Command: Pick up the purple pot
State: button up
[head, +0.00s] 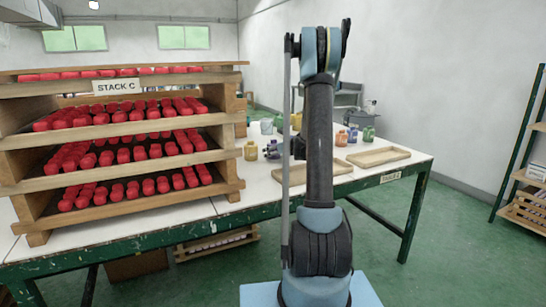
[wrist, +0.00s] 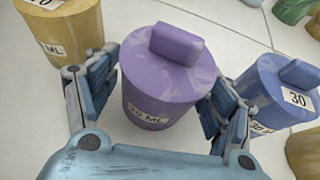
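The purple pot (wrist: 165,90) stands upright in the middle of the wrist view, with a block-shaped handle on its lid and a white "ML" label on its front. My gripper (wrist: 163,82) is open around it, one finger at its left side and one at its right. The fingers are very close to the pot's wall; a thin gap shows on the left, and contact on the right is unclear.
A yellow pot (wrist: 68,28) stands left of the gripper and a blue pot (wrist: 280,90) close by its right finger.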

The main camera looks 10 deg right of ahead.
jog(key=c, duration=1)
jog(key=shift+o, duration=0.2)
jog(key=shift+r, duration=0.1)
notch_tip(320, 180, up, 20)
dwell(0.7)
